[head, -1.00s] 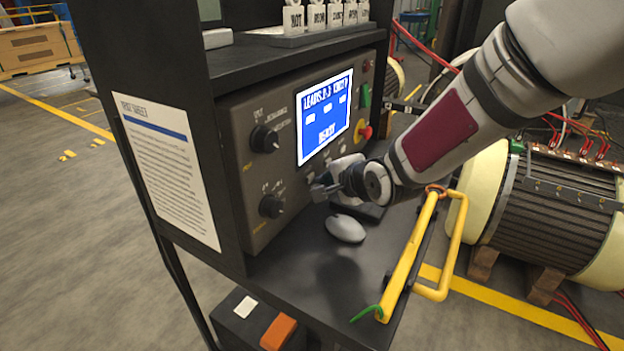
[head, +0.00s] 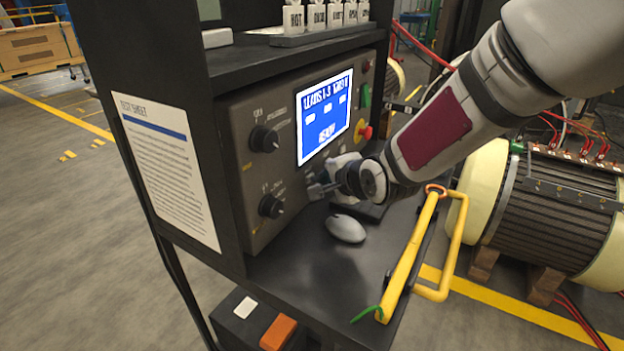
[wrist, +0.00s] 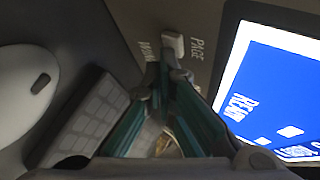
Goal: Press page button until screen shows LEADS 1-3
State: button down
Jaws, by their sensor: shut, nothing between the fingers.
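The test panel (head: 232,130) carries a blue screen (head: 325,117) whose top line reads as LEADS 1-3 with blurred text after it; its lower line looks like READY. In the wrist view the screen (wrist: 278,95) shows at the right, cut off. A small pale button (wrist: 173,43) stands beside the printed word PAGE. My gripper (head: 316,191) is at the panel face, below the screen, and hides the button from the head view. In the wrist view its fingertips (wrist: 174,76) are shut and empty, right by the button; I cannot tell whether they touch it.
A grey mouse (head: 345,229) lies on the black shelf (head: 300,270) below my gripper. A keyboard (wrist: 92,117) is close beside the fingers. Black knobs (head: 264,139) are left of the screen, a red knob (head: 365,131) right. A yellow-handled tool (head: 408,257) lies at the right edge.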

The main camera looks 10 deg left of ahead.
dwell(0.4)
jog(key=shift+s+d+p, duration=0.35)
jog(key=shift+d+p, duration=0.15)
jog(key=shift+d, duration=0.15)
jog(key=shift+d, duration=0.1)
jog(key=shift+s+d+p, duration=0.3)
jog(key=shift+d+p, duration=0.2)
jog(key=shift+d, duration=0.25)
jog(key=shift+s+d+p, duration=0.25)
jog(key=shift+d+p, duration=0.2)
jog(key=shift+d, duration=0.35)
jog(key=shift+s+d+p, duration=0.3)
jog(key=shift+d+p, duration=0.2)
jog(key=shift+d, duration=0.25)
